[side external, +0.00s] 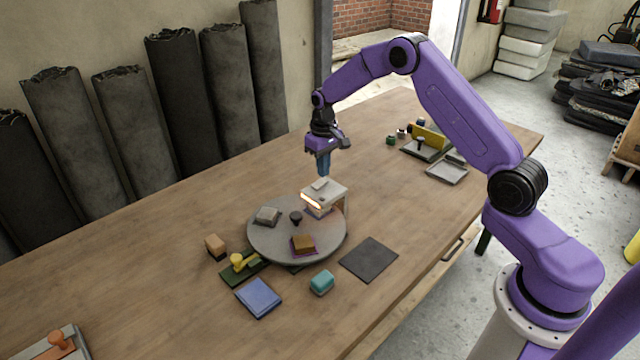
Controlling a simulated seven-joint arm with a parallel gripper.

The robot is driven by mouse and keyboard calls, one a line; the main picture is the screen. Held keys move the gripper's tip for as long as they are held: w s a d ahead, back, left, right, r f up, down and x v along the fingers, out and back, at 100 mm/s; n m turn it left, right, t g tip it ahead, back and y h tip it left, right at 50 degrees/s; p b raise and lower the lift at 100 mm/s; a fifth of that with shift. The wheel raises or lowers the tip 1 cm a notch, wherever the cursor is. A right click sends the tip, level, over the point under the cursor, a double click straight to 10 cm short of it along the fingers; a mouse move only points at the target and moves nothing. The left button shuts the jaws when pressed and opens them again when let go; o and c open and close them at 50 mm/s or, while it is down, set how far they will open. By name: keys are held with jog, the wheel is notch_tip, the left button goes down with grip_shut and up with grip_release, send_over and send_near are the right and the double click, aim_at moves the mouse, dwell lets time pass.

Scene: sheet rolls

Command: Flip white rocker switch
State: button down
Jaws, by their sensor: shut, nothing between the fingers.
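A small white box (339,194) stands at the back right edge of a round grey turntable (265,243). A small pale raised piece (320,184) on its top looks like the white rocker switch; its tilt is too small to tell. An orange glow shows on the box's front left side. My gripper (323,176) points down right over the box top, its blue fingers shut and empty. Their tips are close to the rocker; I cannot tell whether they touch it.
The turntable also carries a grey block (267,215), a dark knob (296,217) and a brown block (303,243). A blue pad (259,297), a teal block (321,282) and a dark mat (369,259) lie in front. The table's left middle is clear.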

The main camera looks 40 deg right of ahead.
aim_at(323, 180)
jog(key=shift+f, duration=0.95)
dwell(0.5)
jog(key=shift+r, duration=3.55)
